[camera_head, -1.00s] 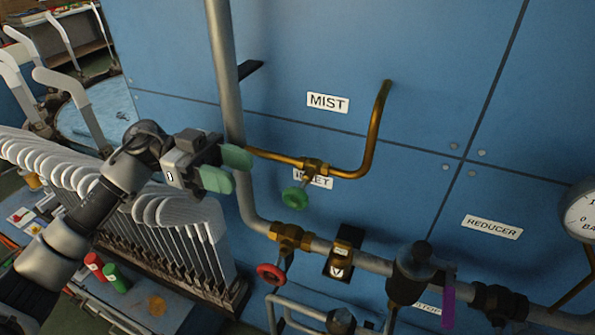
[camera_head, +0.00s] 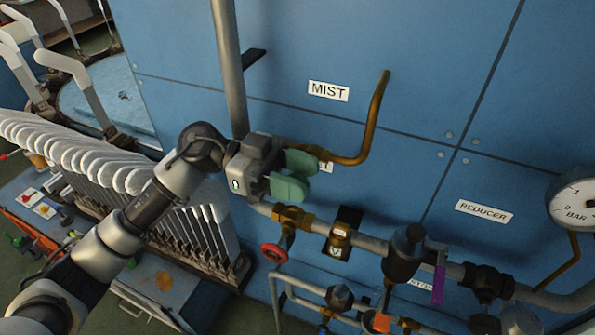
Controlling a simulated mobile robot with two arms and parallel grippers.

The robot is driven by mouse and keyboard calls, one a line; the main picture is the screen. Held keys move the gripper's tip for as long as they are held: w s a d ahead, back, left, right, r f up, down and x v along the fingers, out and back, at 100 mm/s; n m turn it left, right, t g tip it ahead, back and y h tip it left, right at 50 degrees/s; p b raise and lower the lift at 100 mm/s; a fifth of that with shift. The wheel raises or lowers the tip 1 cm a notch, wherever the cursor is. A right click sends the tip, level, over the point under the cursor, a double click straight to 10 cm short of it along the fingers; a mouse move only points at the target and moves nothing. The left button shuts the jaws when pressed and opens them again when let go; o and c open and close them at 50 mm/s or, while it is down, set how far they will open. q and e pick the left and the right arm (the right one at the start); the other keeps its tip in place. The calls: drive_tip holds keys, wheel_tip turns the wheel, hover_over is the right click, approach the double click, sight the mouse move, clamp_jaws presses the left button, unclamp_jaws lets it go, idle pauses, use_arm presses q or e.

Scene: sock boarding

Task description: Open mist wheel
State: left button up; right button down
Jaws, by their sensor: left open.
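My left gripper (camera_head: 294,177) is open, with green finger pads, in front of the brass mist pipe on the blue panel. The green mist wheel is not visible now; the gripper covers the place where it sits. I cannot tell whether the pads touch it or are around it. A second label behind the fingers is mostly covered. My right gripper is not in view.
A red wheel (camera_head: 273,253) hangs from a brass valve just below the gripper. A vertical grey pipe (camera_head: 229,70) stands behind my wrist. White sock boards (camera_head: 75,155) stand at left.

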use_arm(q)
clamp_jaws()
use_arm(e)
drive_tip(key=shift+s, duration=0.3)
use_arm(q)
drive_tip(key=h, duration=0.1)
drive_tip(key=g+h, duration=0.1)
drive_tip(key=h, duration=0.1)
drive_tip(key=shift+w+a+f+b, duration=0.1)
drive_tip(key=shift+a+f+b, duration=0.1)
drive_tip(key=shift+b, duration=0.1)
drive_tip(key=shift+w+a+g+h+b, duration=0.15)
drive_tip(key=shift+g+h+b, duration=0.25)
drive_tip(key=shift+h, duration=0.5)
drive_tip(key=shift+s+a+g+h+b, duration=0.1)
drive_tip(key=shift+g+h+b, duration=0.1)
drive_tip(key=shift+h+b, duration=0.55)
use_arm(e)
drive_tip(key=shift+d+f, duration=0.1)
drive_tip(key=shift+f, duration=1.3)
use_arm(q)
drive_tip(key=shift+h, duration=0.25)
drive_tip(key=shift+r, duration=0.1)
unclamp_jaws()
